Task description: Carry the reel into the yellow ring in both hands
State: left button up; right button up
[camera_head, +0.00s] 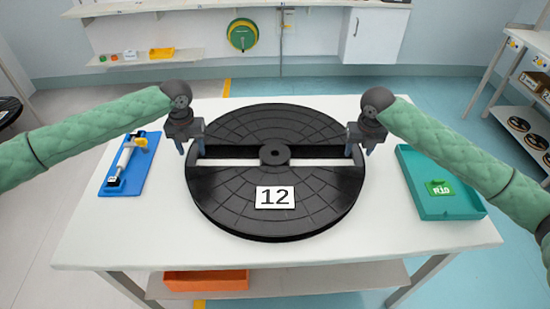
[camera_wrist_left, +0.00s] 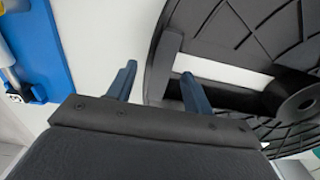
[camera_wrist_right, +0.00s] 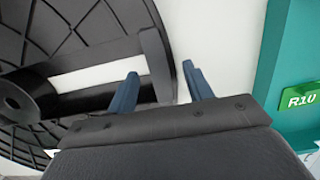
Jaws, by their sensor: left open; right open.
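The reel is a large black disc (camera_head: 275,205) lying flat on the white table, with a hub in the middle, a slot to each side of it and a label reading 12. My left gripper (camera_head: 190,150) is open at its left edge; in the left wrist view its fingers (camera_wrist_left: 157,85) stand on either side of the rim bar (camera_wrist_left: 165,65). My right gripper (camera_head: 362,150) is open at its right edge; in the right wrist view its fingers (camera_wrist_right: 160,90) stand on either side of the rim bar (camera_wrist_right: 157,60). No yellow ring is clearly visible on the floor or table.
A blue tray (camera_head: 112,180) with a white and yellow tool lies on the table left of the reel. A teal tray (camera_head: 425,205) with a green R10 tag lies right of it. An orange bin (camera_head: 205,280) sits on the shelf below. Racks (camera_head: 520,90) stand at the right.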

aim_at(192, 154)
pick_arm(q)
jog(key=shift+f, duration=1.8)
pick_arm(e)
jog(key=shift+w+f, duration=0.15)
jog(key=shift+f, duration=0.75)
jog(key=shift+w+f, duration=0.1)
jog(key=shift+f, duration=0.8)
pick_arm(q)
grip_shut()
pick_arm(e)
grip_shut()
pick_arm(q)
jog(key=shift+r, duration=0.1)
pick_arm(e)
jog(key=shift+d+r, duration=0.1)
